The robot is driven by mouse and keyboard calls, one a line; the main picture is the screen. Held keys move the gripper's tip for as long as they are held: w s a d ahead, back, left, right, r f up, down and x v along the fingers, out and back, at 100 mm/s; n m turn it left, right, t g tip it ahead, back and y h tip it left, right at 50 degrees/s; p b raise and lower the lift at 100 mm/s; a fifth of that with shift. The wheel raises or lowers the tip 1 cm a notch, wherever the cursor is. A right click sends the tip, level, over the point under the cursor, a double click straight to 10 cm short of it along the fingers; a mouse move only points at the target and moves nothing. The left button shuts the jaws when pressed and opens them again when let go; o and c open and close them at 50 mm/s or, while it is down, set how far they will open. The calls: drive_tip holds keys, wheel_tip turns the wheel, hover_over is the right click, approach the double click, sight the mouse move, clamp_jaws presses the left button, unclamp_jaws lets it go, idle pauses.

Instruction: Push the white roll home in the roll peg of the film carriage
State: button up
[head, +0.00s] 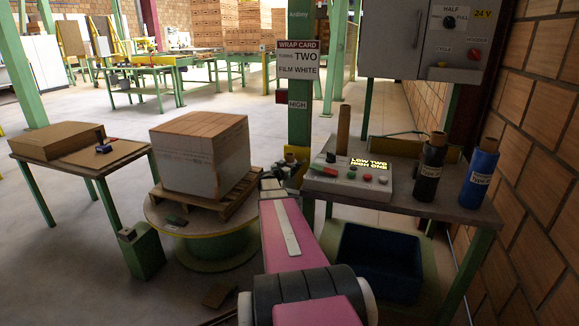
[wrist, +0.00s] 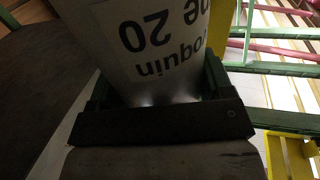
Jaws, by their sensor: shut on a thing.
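The white roll (wrist: 155,35) fills the upper middle of the wrist view, its printed label upside down. My gripper (wrist: 158,95) is shut on it, with green finger parts on both sides and a dark bar in front. In the head view my gripper (head: 278,180) is at the end of my pink arm, close to the green post (head: 300,95). The film carriage and its roll peg are mostly hidden there by my gripper and too small to make out. I cannot tell how far the roll sits on the peg.
A wrapped load (head: 205,155) on a pallet stands on the round turntable (head: 160,215) just left of my gripper. To the right, a bench (head: 450,205) bears a control box (head: 345,182), a black roll (head: 430,170) and a blue roll (head: 480,175). A dark blue bin (head: 375,262) is below.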

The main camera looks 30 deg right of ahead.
drive_tip(key=shift+f, duration=1.3)
drive_tip(key=o, duration=1.7)
drive_tip(key=shift+a, duration=0.1)
drive_tip(key=v, duration=1)
drive_tip(key=shift+s+a, duration=0.2)
drive_tip(key=shift+s, duration=0.05)
